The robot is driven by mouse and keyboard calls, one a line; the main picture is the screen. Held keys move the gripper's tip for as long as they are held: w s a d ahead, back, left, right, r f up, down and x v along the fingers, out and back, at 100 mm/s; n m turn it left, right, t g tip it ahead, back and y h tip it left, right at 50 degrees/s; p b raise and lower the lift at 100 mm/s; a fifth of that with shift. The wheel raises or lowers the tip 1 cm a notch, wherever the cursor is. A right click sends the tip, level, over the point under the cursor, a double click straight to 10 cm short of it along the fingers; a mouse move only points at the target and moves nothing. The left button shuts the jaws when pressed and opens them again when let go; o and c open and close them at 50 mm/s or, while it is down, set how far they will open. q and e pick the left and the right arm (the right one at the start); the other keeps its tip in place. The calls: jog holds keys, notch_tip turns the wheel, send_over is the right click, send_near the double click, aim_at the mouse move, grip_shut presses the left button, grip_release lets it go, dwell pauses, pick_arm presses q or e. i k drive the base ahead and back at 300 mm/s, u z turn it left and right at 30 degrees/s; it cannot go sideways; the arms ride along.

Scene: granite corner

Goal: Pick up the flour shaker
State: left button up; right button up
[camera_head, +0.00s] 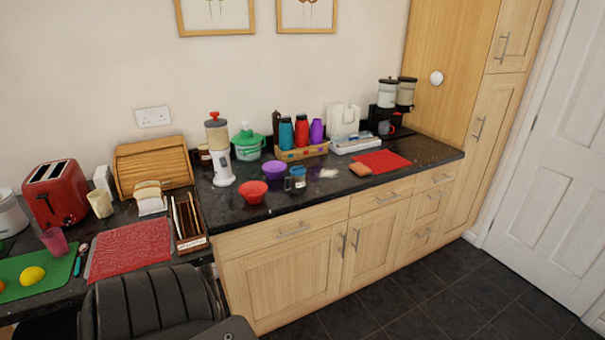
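A small clear container with a blue lid and a side handle (297,180) stands upright near the front edge of the dark granite counter (340,200); it looks like the flour shaker. A small patch of white powder (328,173) lies on the counter to its right. A red bowl (252,192) is to its left and a purple bowl (274,170) is just behind and left, both close to it. Neither of my grippers shows in the head view.
A tall white dispenser with a red knob (220,153) and a green-lidded container (247,143) stand behind left. A bottle crate (302,153) is at the back. A sponge (360,169) and red mat (383,161) lie right.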

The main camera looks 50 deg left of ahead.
aim_at(297, 183)
jog(key=z, duration=0.2)
jog(key=i, duration=1.8)
jog(key=u, duration=0.35)
jog(key=i, duration=1)
jog(key=u, duration=1.65)
jog(key=i, duration=0.8)
jog(key=u, duration=0.85)
